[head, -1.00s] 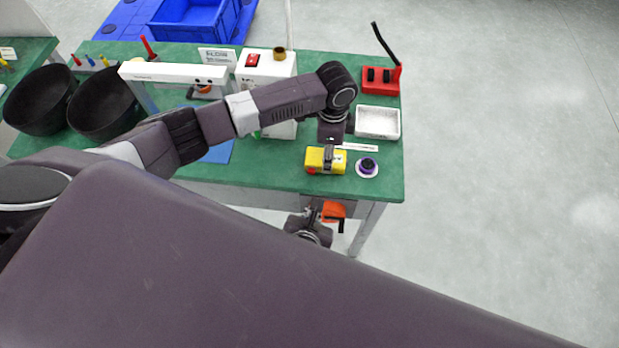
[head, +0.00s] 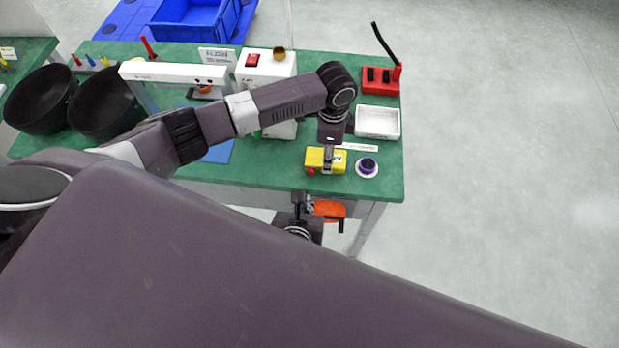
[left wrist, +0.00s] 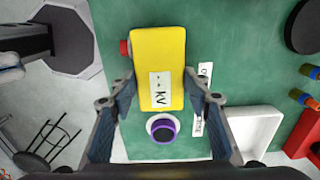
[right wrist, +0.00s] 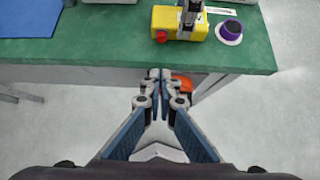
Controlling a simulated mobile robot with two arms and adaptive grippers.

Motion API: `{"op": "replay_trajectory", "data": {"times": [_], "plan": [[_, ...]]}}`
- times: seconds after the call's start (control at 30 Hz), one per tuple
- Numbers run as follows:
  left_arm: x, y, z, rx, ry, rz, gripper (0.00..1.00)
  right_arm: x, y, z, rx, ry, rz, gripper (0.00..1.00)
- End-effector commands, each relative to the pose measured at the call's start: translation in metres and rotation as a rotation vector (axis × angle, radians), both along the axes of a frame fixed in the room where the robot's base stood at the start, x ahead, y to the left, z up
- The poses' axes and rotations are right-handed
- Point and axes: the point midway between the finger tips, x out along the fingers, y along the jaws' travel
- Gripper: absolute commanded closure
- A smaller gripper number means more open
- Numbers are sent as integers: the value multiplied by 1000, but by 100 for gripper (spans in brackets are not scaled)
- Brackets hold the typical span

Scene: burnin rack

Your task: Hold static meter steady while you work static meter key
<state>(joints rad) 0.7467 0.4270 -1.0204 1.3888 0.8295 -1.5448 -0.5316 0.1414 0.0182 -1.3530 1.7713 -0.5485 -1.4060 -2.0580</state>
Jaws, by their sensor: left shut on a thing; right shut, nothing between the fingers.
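The static meter (head: 338,161) is a yellow box with a "kV" label, lying near the front right of the green bench. Its red key (head: 311,171) sticks out of its left side and also shows in the left wrist view (left wrist: 125,47). My left gripper (head: 328,158) comes from above and is shut on the meter, one finger on each side. My right gripper (head: 297,200) is shut and empty, in front of the bench edge, apart from the meter. In the right wrist view its fingertips (right wrist: 160,78) are together, with the red key (right wrist: 161,36) beyond them.
A purple-and-white round piece (head: 367,167) sits just right of the meter. A white tray (head: 378,123) and a red holder (head: 381,80) stand behind. An orange object (head: 330,208) hangs below the bench's front edge, close to my right gripper. Bare bench lies left of the meter.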

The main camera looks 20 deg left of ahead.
Motion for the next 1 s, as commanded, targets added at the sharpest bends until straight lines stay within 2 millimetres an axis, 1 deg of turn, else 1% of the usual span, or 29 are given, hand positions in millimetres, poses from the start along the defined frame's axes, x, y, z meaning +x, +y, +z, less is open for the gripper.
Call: {"op": "replay_trajectory", "data": {"times": [0.1, 0.37, 0.4, 0.5, 0.6, 0.77, 1.0], "plan": [[0, 0, 0, 0, -1, 0, 83, 16, 4, -16, -3, -1, -1, 100], [0, 0, 0, 0, -1, 0, 83, 45, 12, -46, -2, 1, -1, 100], [0, 0, 0, 0, -1, 0, 83, 53, 15, -44, 2, -3, -2, 100], [0, 0, 0, 0, -1, 0, 83, 67, 19, -44, 3, -1, -2, 100], [0, 0, 0, 0, -1, 0, 83, 75, 22, -45, 2, -1, 0, 100], [0, 0, 0, 0, -1, 0, 83, 82, 24, -45, 1, 0, 0, 100], [0, 0, 0, 0, -1, 0, 83, 82, 24, -45, 1, 0, 0, 100]]}}
